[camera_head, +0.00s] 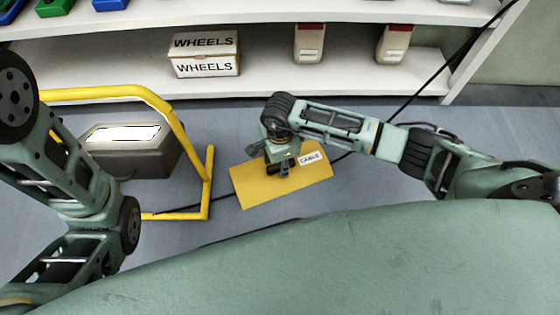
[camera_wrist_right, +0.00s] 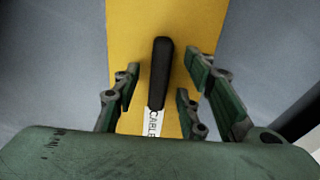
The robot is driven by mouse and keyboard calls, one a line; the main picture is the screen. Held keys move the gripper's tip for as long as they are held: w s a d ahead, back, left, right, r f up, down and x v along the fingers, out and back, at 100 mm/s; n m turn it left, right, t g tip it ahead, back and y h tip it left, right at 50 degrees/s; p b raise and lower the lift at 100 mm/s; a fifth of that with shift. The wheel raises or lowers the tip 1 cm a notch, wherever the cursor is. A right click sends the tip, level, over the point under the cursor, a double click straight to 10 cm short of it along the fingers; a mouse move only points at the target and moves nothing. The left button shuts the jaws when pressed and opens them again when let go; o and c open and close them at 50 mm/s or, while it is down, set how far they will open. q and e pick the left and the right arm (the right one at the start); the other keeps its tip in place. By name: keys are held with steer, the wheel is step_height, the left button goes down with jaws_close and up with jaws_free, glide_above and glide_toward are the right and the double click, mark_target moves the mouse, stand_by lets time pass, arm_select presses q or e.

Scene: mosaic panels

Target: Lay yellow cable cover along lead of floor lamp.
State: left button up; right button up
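The yellow cable cover (camera_head: 262,190), a flat sheet with a white "CABLE" label and a dark handle (camera_wrist_right: 161,72), is in front of my base. My right gripper (camera_head: 285,167) is over it. In the wrist view, the right fingers (camera_wrist_right: 163,88) stand either side of the handle with gaps, open. The floor lamp (camera_head: 130,160) has a grey body, a lit white panel and a yellow tube frame. Its dark lead (camera_head: 345,156) shows at both sides of the cover; the part between is hidden. I cannot tell whether the cover touches the floor. My left gripper is out of view.
White shelves (camera_head: 270,88) run along the back with a "WHEELS" box (camera_head: 204,68), two beige bins (camera_head: 309,43) and blue and green bins. A dark cable (camera_head: 440,70) rises past the shelf's right end. Grey floor is clear right of the shelf.

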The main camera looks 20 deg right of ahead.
steer(key=shift+s+f, duration=0.1)
step_height(320, 180, up, 12)
stand_by(0.5)
